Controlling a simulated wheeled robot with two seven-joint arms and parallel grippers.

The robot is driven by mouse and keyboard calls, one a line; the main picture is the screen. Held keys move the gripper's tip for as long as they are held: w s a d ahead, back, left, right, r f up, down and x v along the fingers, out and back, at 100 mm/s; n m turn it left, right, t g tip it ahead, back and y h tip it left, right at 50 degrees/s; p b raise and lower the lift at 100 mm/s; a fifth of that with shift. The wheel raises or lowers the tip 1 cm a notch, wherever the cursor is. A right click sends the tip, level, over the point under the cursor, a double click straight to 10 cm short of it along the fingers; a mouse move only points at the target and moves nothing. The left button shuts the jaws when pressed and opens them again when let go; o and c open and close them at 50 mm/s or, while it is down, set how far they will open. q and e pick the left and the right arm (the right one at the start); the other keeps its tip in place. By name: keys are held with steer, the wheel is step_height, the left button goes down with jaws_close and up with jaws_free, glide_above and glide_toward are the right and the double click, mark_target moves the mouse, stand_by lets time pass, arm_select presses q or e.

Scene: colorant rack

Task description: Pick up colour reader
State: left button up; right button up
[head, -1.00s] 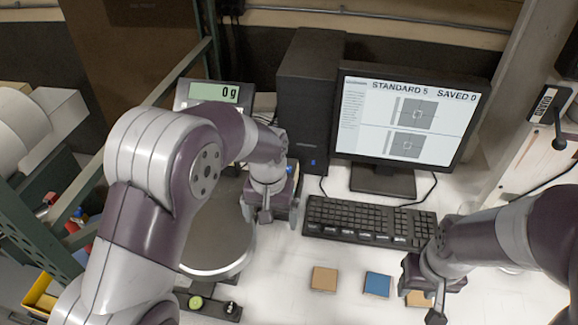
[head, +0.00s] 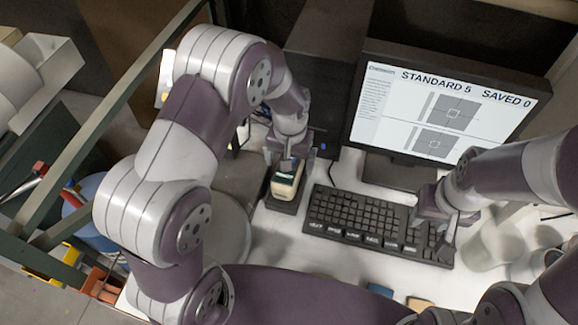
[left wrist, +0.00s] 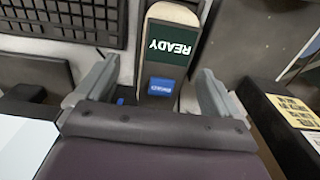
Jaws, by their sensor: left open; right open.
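The colour reader (head: 286,184) is a cream handheld device with a dark screen, standing in a black base (head: 281,205) left of the keyboard. In the left wrist view the reader (left wrist: 170,45) shows a green "READY" screen and a blue button. My left gripper (left wrist: 156,78) is open, with one finger on each side of the reader; a gap shows on both sides. In the head view my left gripper (head: 286,152) is at the reader's far end and partly hides it. My right gripper (head: 442,218) is open and empty over the right end of the keyboard.
The keyboard (head: 365,222) lies right of the reader, with the monitor (head: 440,105) behind it. A dark computer tower (head: 325,85) stands behind my left gripper. Coloured tiles (head: 380,289) lie at the front. A round pan (head: 222,222) is left of the reader.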

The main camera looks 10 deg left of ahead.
arm_select(q)
steer(key=f, duration=0.1)
steer(key=w+f+p, duration=0.1)
steer(key=f, duration=0.1)
steer(key=f+p, duration=0.1)
steer(key=f, duration=0.1)
steer(key=shift+w+a+f, duration=0.2)
steer(key=shift+a+f, duration=0.05)
steer(key=shift+a, duration=0.05)
steer(key=shift+s+f, duration=0.1)
steer(key=shift+s, duration=0.1)
steer(key=shift+c, duration=0.9)
steer(key=c, duration=1.4)
arm_select(e)
steer(key=shift+w+r, duration=0.2)
steer(key=shift+r, duration=0.4)
steer(key=shift+w+r, duration=0.15)
steer(key=shift+r, duration=0.45)
steer(key=shift+f, duration=0.1)
